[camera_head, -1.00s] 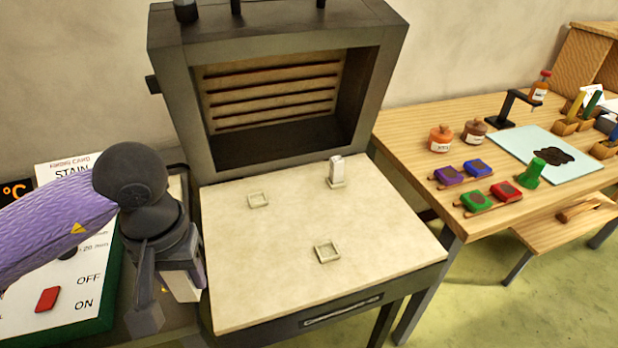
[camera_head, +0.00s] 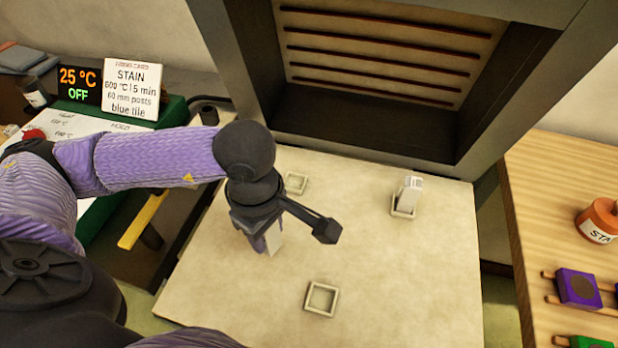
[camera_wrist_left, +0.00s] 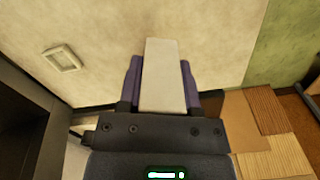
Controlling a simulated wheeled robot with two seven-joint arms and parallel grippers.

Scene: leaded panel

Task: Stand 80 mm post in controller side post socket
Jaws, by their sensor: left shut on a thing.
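My left gripper (camera_head: 262,240) is shut on a pale post (camera_head: 274,239). The post also fills the gap between the fingers in the left wrist view (camera_wrist_left: 164,75). The gripper hangs over the left part of the kiln's pale slab (camera_head: 370,250); I cannot tell how far above it. An empty square socket (camera_head: 294,190) lies behind it on the controller side, partly covered by my arm. Another empty socket (camera_head: 321,313) lies at the front. A third socket (camera_head: 402,212) at the right holds an upright post (camera_head: 412,188). One socket (camera_wrist_left: 63,58) shows in the left wrist view.
The dark kiln chamber (camera_head: 365,115) stands open behind the slab. The controller's display (camera_head: 79,85) reads 25 °C OFF, with a firing card (camera_head: 133,88) beside it. A wooden table (camera_head: 545,200) with a jar (camera_head: 598,222) and coloured blocks (camera_head: 578,288) is at the right.

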